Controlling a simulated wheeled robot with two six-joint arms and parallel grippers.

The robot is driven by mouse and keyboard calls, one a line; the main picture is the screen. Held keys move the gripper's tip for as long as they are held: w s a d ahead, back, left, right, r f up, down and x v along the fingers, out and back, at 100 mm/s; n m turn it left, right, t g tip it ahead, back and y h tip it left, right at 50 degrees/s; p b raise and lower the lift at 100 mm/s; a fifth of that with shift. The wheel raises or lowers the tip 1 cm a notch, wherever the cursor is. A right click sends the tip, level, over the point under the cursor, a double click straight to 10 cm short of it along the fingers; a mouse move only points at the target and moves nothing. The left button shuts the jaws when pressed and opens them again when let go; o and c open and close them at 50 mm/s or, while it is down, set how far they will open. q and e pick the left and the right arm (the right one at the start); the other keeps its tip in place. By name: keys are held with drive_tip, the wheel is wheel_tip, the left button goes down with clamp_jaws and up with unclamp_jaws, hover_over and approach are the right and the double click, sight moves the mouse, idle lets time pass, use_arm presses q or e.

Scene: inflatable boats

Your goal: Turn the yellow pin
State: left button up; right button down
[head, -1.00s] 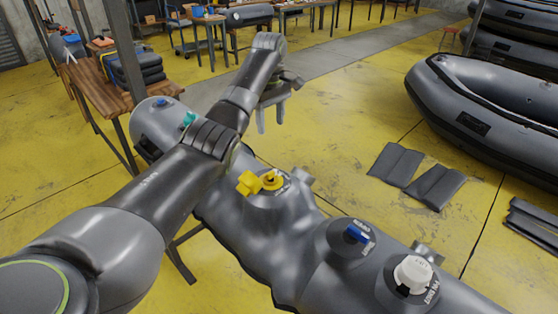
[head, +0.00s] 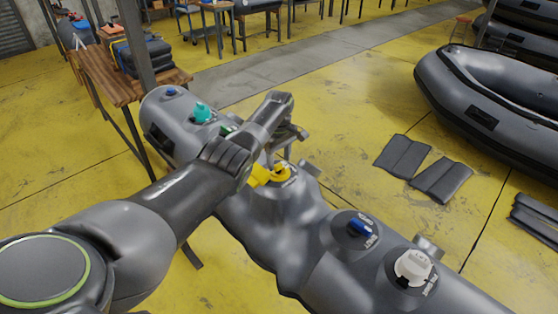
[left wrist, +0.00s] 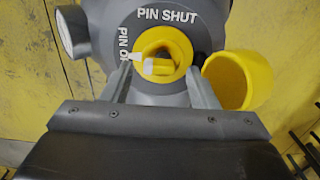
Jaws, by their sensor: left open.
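The yellow pin (head: 281,173) sits in a grey valve on the grey inflatable tube (head: 315,265). In the left wrist view the pin (left wrist: 168,67) has a white-tipped bar pointing left, toward a partly hidden label beginning "PIN O". "PIN SHUT" is printed above it. My left gripper (head: 284,153) is open right over the valve. In the left wrist view its two fingers (left wrist: 160,76) stand on either side of the pin, with visible gaps. Whether the fingertips reach down around the pin I cannot tell. My right gripper is not in view.
A yellow cap (left wrist: 238,80) hangs beside the valve, close to one finger. Along the tube are a blue valve (head: 360,228), a white valve (head: 413,266) and a teal one (head: 202,112).

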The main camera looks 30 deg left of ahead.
use_arm(q)
drive_tip(key=shift+f, duration=0.7)
drive_tip(key=shift+c, duration=0.3)
drive_tip(key=c, duration=0.9)
